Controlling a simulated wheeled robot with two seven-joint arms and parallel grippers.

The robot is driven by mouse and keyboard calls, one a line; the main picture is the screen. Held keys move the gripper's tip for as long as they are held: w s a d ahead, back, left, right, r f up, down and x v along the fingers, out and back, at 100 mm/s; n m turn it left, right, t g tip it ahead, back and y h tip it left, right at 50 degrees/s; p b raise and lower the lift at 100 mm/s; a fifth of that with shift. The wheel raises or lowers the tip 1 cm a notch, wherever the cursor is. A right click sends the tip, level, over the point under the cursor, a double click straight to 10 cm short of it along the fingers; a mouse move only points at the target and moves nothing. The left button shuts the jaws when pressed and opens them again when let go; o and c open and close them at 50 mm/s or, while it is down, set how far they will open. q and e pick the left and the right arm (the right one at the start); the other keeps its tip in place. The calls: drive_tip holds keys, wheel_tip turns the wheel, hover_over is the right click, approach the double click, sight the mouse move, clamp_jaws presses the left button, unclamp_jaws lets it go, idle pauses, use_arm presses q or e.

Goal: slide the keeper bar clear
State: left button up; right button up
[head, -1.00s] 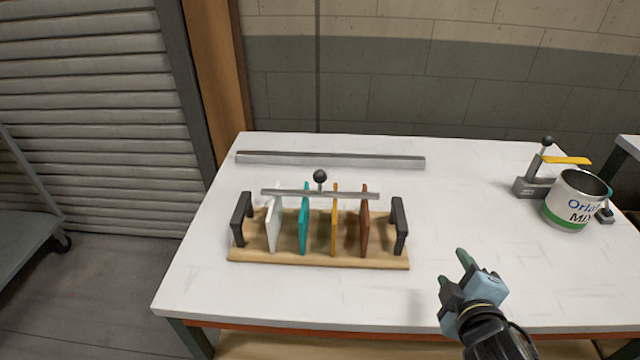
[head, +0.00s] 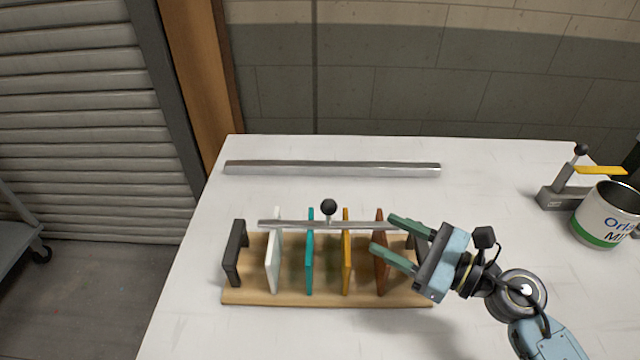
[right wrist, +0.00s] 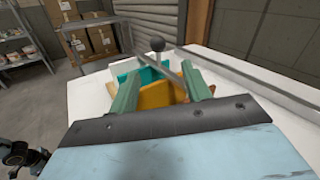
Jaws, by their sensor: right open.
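The keeper bar (head: 290,224) is a thin grey metal bar with a black ball knob (head: 328,207). It lies across the tops of the white, teal, yellow and brown panels in the wooden rack (head: 250,298). My right gripper (head: 381,233) is open, with its green fingers at the bar's right end, near the brown panel (head: 381,265). In the right wrist view, the bar (right wrist: 170,66) and the yellow panel (right wrist: 160,95) show between the fingers. I cannot tell whether the fingers touch the bar. The gripper partly hides the rack's right black end post. My left gripper is not in view.
A long grey metal rail (head: 330,169) lies on the white table (head: 480,165) behind the rack. A lever clamp (head: 560,197) with a yellow handle and a paint can (head: 603,222) stand at the right. Table left of the rack is clear.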

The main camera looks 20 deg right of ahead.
sight(329, 207)
drive_tip(key=shift+w+a+r, duration=0.1)
drive_tip(key=shift+w+a, duration=0.15)
drive_tip(key=p+x, duration=0.2)
drive_tip(key=x, duration=0.5)
drive_tip(key=shift+w+a+r, duration=0.1)
drive_tip(key=shift+w+a, duration=0.05)
drive_tip(key=shift+a, duration=0.25)
drive_tip(key=x, duration=0.3)
drive_tip(key=shift+w+a, duration=0.2)
drive_tip(key=shift+w, duration=0.05)
drive_tip(key=shift+w+a, duration=0.25)
drive_tip(key=shift+w, duration=0.05)
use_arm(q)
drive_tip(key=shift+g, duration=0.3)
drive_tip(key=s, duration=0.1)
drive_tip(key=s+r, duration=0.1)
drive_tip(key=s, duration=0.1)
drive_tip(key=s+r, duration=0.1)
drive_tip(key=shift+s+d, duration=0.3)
use_arm(e)
clamp_jaws()
